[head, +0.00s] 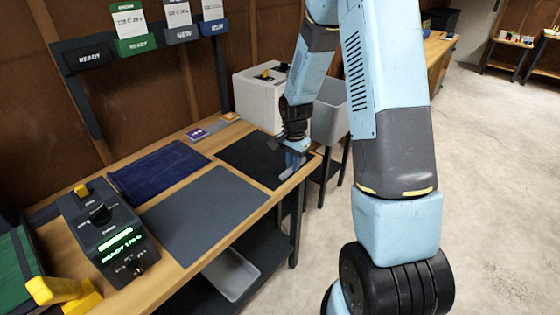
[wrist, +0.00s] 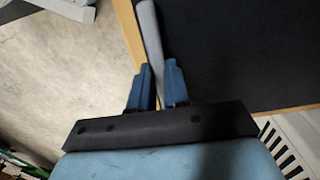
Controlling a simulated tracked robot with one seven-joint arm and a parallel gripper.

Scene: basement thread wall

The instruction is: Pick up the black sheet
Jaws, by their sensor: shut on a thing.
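The black sheet (head: 244,157) lies flat at the right end of the wooden bench in the head view, and it fills the upper right of the wrist view (wrist: 240,50). A grey strip (wrist: 150,35) runs along its edge near the bench edge. My gripper (head: 291,165) is at the sheet's right side, by the front edge of the bench. In the wrist view its blue fingers (wrist: 159,78) are shut on the grey strip at the sheet's edge. The fingers hide part of the strip.
A navy sheet (head: 158,178) and a dark grey sheet (head: 205,215) lie on the bench (head: 227,135) to the left. A black control box (head: 105,235) stands at the near left. A white box (head: 258,98) and a grey bin (head: 331,108) stand beyond the black sheet. Open floor lies to the right.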

